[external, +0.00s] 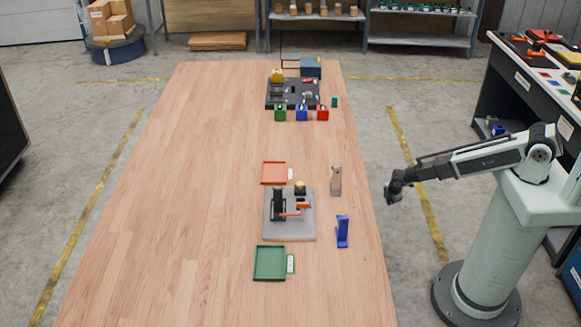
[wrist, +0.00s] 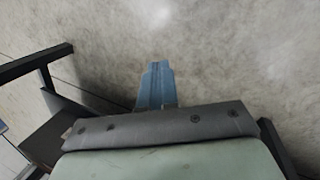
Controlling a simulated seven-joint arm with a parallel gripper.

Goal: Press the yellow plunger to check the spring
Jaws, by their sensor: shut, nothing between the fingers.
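A small yellow-topped part (external: 300,187), which looks like the plunger, stands at the back right of a grey base plate (external: 290,230) on the table. The plate also carries a black upright (external: 278,204) and orange-red parts (external: 302,206). My gripper (external: 391,198) hangs beyond the table's right edge, well to the right of the plate and apart from everything. It is shut and empty. In the wrist view my gripper's blue-grey fingers (wrist: 156,72) point at bare floor; the plunger is not in that view.
An orange tray (external: 274,173), a green tray (external: 269,264), a blue stand (external: 342,231) and a grey-brown block (external: 336,181) surround the plate. Farther back is a black board (external: 291,103) with a yellow block (external: 277,75). The table's left side is clear.

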